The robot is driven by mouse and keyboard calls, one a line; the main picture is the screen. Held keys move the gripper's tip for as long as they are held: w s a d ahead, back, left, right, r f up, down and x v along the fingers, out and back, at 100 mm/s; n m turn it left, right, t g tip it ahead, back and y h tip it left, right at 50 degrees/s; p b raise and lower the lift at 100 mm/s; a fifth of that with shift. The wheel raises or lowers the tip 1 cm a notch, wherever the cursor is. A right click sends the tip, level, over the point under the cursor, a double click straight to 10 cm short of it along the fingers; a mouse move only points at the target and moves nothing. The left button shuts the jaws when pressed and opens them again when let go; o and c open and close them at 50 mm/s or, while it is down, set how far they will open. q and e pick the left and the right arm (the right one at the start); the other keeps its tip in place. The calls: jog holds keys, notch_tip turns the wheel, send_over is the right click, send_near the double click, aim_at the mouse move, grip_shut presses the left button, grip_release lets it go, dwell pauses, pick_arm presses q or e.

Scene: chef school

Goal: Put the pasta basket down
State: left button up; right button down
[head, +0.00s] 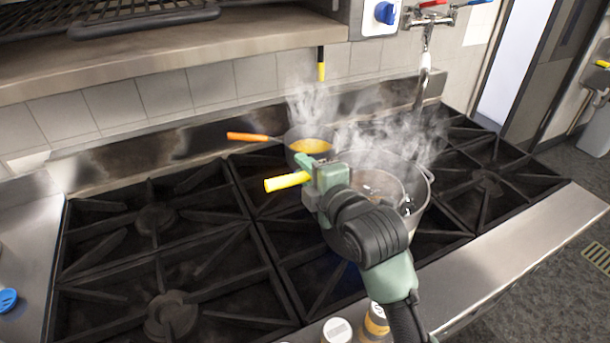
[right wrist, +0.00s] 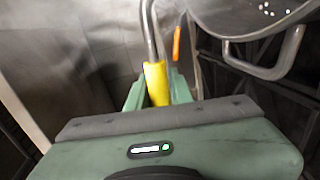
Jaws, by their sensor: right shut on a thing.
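The pasta basket's yellow handle (head: 286,181) sticks out to the left of my right gripper (head: 312,178), which is shut on it. In the right wrist view the yellow handle (right wrist: 156,82) lies between the fingers of my right gripper (right wrist: 155,95), with a bent metal rod running on from it. The basket's round body (head: 378,184) appears to be in or over the mouth of the large steaming pot (head: 424,203). My arm hides part of it, so I cannot tell whether it touches the pot. My left gripper is not in view.
A small pan (head: 310,146) with yellow contents and an orange handle (head: 249,137) steams behind the gripper. The left burner grates (head: 155,225) are bare. Bottles (head: 337,330) stand at the stove's front edge. A tap (head: 425,65) is on the wall behind.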

jog(key=shift+f, duration=0.9)
jog(key=c, duration=1.3)
grip_release()
jog(key=shift+f, duration=0.15)
jog(key=shift+o, duration=0.2)
jog(key=b+v, duration=0.1)
jog(key=v, duration=1.1)
